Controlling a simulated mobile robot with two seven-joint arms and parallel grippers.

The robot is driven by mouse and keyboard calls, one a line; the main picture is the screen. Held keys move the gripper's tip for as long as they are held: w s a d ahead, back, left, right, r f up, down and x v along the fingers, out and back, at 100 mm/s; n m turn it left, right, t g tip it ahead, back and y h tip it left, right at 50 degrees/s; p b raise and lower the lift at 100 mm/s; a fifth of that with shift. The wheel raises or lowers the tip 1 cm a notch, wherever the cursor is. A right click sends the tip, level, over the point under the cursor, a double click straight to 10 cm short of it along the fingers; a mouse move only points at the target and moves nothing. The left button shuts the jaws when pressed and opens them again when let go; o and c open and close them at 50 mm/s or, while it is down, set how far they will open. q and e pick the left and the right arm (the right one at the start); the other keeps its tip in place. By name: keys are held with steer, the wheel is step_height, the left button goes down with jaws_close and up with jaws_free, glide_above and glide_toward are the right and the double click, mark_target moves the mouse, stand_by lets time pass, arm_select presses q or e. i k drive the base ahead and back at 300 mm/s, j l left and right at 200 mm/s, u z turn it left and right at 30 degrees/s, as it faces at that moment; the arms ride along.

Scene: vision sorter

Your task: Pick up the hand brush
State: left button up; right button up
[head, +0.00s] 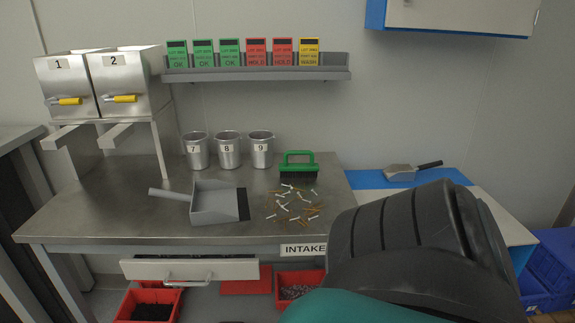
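The hand brush (297,164) stands upright on the steel bench, with a green loop handle on top and dark bristles below. It is behind the scattered small parts and to the right of the metal cups. Nothing is touching its handle. Neither of my grippers shows in the head view. A large black and teal part of my own body fills the lower right and hides part of the bench's right side.
Screws and small brass-coloured pieces (293,203) lie before the brush. A grey dustpan (215,204) lies to their left. Cups 7 (196,155), 8 (229,154) and 9 (261,154) stand behind. A metal scoop (400,173) lies on the blue-edged surface at right. A card shelf (258,75) hangs above.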

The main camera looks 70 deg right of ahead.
mark_target(286, 170)
steer(key=k+z, duration=0.15)
steer(key=z, duration=2)
